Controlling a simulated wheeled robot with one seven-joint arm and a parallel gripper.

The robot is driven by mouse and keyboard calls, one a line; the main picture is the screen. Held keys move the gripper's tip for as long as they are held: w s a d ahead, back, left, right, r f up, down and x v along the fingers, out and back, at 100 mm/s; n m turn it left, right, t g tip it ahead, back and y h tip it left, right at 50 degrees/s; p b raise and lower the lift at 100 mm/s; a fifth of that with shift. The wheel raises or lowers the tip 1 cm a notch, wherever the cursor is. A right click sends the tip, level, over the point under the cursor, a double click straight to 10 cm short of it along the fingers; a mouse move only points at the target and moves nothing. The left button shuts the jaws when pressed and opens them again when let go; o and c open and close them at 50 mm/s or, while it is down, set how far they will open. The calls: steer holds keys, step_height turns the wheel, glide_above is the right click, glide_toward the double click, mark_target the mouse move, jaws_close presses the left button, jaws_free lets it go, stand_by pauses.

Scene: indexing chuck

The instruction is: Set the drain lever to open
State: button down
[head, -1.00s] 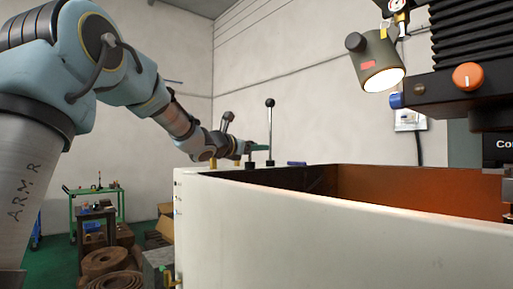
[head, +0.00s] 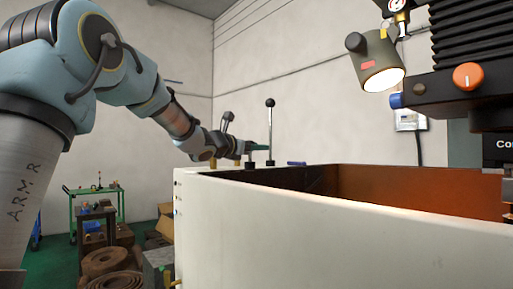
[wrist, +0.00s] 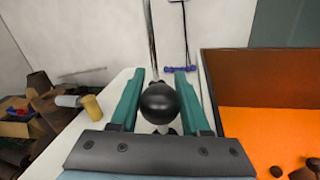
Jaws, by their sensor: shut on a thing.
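My gripper (head: 258,147) is at the left back corner of the white machine tub. In the wrist view its two teal fingers (wrist: 157,98) stand on either side of a black ball knob (wrist: 160,103), and it is shut on this lever knob. The lever's stem is mostly hidden below the knob. A second lever (head: 270,130), a thin upright rod with a black ball on top, stands just beyond the fingertips; its rod also shows in the wrist view (wrist: 151,35). No label shows which one is the drain lever.
The white tub wall (head: 330,225) runs along the front, with an orange interior (head: 420,190). A brass post (wrist: 92,107) with a grey rod lies left of the fingers. A blue item (head: 296,163) is on the back rim. A lamp (head: 375,65) hangs at the upper right.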

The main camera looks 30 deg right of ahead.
steer(key=shift+r, duration=0.1)
step_height(320, 180, up, 6)
steer(key=shift+f+p, duration=0.25)
steer(key=shift+p, duration=0.6)
steer(key=c, duration=0.7)
jaws_free()
steer(key=shift+r, duration=0.1)
steer(key=o, duration=0.3)
steer(key=shift+f, duration=0.2)
steer(key=b+v, duration=0.3)
steer(key=v, duration=0.7)
steer(key=shift+s+a, duration=0.15)
steer(key=shift+a, duration=0.2)
